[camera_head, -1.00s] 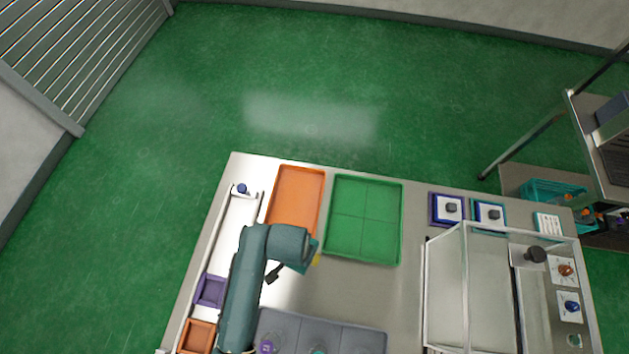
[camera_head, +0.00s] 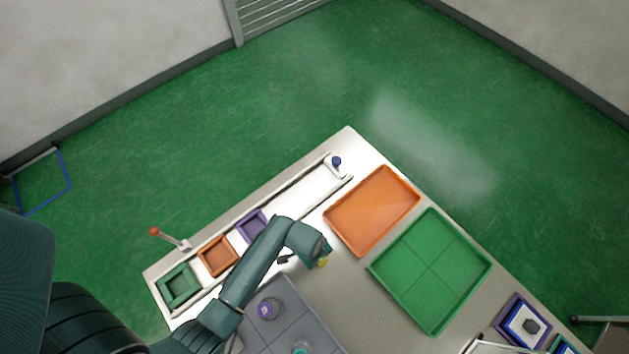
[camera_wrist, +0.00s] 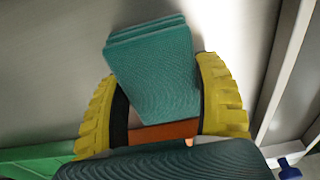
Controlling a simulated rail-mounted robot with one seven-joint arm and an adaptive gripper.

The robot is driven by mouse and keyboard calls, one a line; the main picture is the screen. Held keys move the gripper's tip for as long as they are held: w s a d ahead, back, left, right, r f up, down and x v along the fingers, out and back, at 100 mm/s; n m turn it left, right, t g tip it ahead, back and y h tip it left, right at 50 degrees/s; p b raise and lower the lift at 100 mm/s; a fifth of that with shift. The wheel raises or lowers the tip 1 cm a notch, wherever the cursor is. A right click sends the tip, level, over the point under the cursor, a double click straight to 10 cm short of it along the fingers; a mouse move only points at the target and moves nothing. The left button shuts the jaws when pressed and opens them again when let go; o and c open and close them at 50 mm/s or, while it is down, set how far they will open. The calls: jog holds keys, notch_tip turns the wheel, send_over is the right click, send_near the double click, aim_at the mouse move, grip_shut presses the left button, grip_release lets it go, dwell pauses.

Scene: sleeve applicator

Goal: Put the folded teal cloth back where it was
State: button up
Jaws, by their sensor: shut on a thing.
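The folded teal cloth (camera_wrist: 152,75) is between the two yellow fingers of my gripper (camera_wrist: 162,110) in the wrist view. It is a layered, ribbed block, tilted slightly, and the fingers press on its sides. A grey metal surface shows behind it. In the head view my gripper (camera_head: 324,260) is over the bench, just below the orange tray (camera_head: 372,210). The cloth is mostly hidden there by my arm.
A green tray (camera_head: 430,270) with four sections lies right of the orange tray. Small purple (camera_head: 252,226), orange (camera_head: 217,256) and green (camera_head: 179,286) bins stand along the left rail. A grey sectioned tray (camera_head: 290,325) with a purple-topped item (camera_head: 269,308) is below my gripper.

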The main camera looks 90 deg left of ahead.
jog(key=o, duration=1.1)
jog(key=shift+o, duration=0.2)
notch_tip(320, 180, up, 12)
jog(key=s+p, duration=0.1)
jog(key=p, duration=0.1)
jog(key=shift+d, duration=0.45)
